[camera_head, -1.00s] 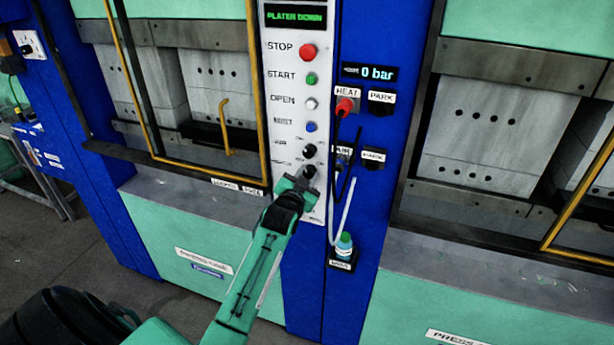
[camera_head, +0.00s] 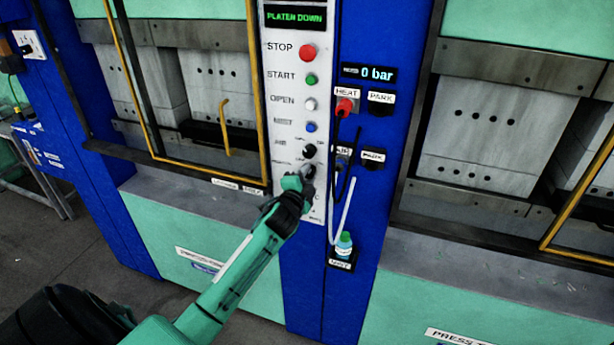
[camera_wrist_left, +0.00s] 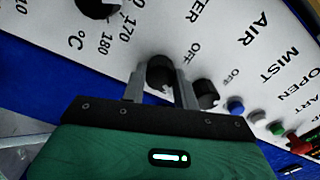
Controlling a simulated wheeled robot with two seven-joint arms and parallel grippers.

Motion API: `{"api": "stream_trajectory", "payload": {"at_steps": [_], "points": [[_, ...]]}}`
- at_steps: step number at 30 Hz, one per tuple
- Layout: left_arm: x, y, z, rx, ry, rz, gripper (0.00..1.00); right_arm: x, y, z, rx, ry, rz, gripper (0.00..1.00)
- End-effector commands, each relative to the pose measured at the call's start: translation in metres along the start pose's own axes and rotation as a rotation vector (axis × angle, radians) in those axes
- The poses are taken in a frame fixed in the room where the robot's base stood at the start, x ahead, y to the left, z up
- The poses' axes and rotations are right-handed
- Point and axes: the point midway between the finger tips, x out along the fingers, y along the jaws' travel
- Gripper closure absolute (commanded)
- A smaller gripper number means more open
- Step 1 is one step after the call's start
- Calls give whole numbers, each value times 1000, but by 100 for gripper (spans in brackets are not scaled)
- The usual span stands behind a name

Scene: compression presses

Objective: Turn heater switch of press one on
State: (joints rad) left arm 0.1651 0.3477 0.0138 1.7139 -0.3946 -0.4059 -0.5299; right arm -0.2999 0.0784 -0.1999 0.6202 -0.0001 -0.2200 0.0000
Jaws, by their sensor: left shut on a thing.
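My right gripper is not in view.
The black AIR knob (camera_head: 309,151) sits just above, and beside the fingers in the left wrist view (camera_wrist_left: 205,93). Blue, white, green and red buttons line the panel above. Cables hang from the HEAT socket (camera_head: 345,106) to the right. A small bottle (camera_head: 344,243) stands lower right.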

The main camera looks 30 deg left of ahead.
Motion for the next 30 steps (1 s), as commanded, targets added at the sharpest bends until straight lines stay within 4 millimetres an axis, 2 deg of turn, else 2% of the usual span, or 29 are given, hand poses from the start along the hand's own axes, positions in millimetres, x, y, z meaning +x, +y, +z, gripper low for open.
{"api": "stream_trajectory", "payload": {"at_steps": [9,22,23,25,30], "points": [[0,0,0,78,0,0,93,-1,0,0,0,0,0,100],[0,0,0,87,0,0,93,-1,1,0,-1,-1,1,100],[0,0,0,87,0,0,64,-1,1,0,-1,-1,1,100],[0,0,0,86,0,0,51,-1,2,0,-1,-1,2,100],[0,0,0,85,0,0,48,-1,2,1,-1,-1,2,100]]}}
